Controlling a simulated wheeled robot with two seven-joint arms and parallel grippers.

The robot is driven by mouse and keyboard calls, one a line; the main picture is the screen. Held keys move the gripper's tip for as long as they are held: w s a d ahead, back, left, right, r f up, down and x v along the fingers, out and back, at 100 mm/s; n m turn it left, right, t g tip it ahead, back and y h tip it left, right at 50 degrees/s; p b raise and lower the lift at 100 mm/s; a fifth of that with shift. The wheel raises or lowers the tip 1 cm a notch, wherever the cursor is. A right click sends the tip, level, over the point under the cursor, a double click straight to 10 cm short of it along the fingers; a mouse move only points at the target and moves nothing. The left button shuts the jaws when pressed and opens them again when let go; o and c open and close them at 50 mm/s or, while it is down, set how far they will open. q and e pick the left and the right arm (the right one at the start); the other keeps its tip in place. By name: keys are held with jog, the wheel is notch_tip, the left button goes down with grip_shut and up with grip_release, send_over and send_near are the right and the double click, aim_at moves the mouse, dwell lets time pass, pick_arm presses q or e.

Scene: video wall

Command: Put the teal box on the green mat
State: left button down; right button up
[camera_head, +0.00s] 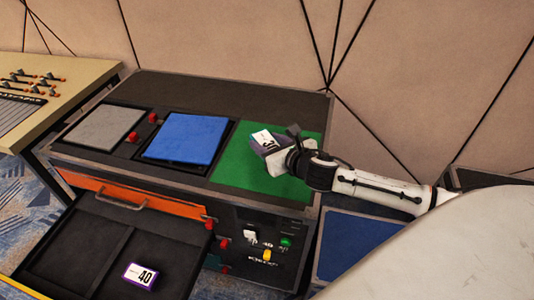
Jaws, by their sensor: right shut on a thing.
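My right gripper (283,156) reaches in from the right and is shut on a small box (264,138) with a white label. The box's visible side looks greyish purple; I cannot make out teal on it. The gripper hides part of it. The box is tilted over the green mat (235,163), at the right of the cabinet top. I cannot tell whether it touches the mat. My left gripper is not in view.
A grey mat (104,128) and a blue mat (187,138) lie left on the cabinet top (240,97). Below, an open drawer (75,249) holds a white-and-purple box (140,277) marked 40. Red knobs (133,137) stand between the mats. A control desk (62,75) is at left.

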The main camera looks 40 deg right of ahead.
jog(key=shift+f+b, duration=0.45)
jog(key=shift+f, duration=2)
jog(key=shift+f, duration=0.1)
jog(key=shift+f, duration=0.15)
jog(key=o, duration=1.2)
jog(key=shift+r, duration=0.3)
jog(key=v, duration=1.2)
jog(key=shift+p, duration=0.4)
